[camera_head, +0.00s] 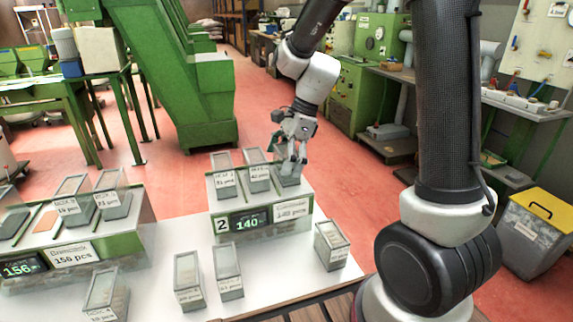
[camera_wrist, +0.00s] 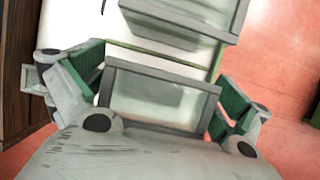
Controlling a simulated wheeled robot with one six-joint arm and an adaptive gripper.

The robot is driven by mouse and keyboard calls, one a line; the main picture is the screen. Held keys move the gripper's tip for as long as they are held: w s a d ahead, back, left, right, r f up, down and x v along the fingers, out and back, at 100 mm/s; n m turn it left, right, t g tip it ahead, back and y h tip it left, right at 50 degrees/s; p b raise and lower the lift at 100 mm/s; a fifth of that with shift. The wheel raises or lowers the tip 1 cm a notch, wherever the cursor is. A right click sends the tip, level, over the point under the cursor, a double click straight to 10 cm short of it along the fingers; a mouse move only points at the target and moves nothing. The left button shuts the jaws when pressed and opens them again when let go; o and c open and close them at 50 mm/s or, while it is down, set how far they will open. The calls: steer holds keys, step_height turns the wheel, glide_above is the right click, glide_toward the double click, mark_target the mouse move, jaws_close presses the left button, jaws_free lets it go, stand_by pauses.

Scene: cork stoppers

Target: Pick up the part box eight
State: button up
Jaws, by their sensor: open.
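Several small grey part boxes with clear lids and paper labels stand here; the label numbers are too small to read surely, so I cannot tell box eight by its label. One grey box (camera_head: 288,181) is at the right end of the top of the scale marked 2. My gripper (camera_head: 292,157) is right over this box and partly hides it. In the wrist view my gripper (camera_wrist: 158,97) is open, with a green-padded finger on each side of the box (camera_wrist: 155,100). Whether the pads touch it I cannot tell.
Two more boxes (camera_head: 223,175) (camera_head: 257,178) stand just left on the same scale (camera_head: 220,207), whose display reads 140. Several loose boxes (camera_head: 188,281) stand on the white table (camera_head: 300,268). A second scale (camera_head: 120,243) with boxes is at the left.

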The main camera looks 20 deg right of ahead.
steer(key=shift+a+f, duration=0.2)
steer(key=shift+f, duration=0.25)
steer(key=shift+c, duration=0.2)
steer(key=c, duration=0.7)
steer(key=shift+r, duration=0.1)
steer(key=shift+c, duration=0.7)
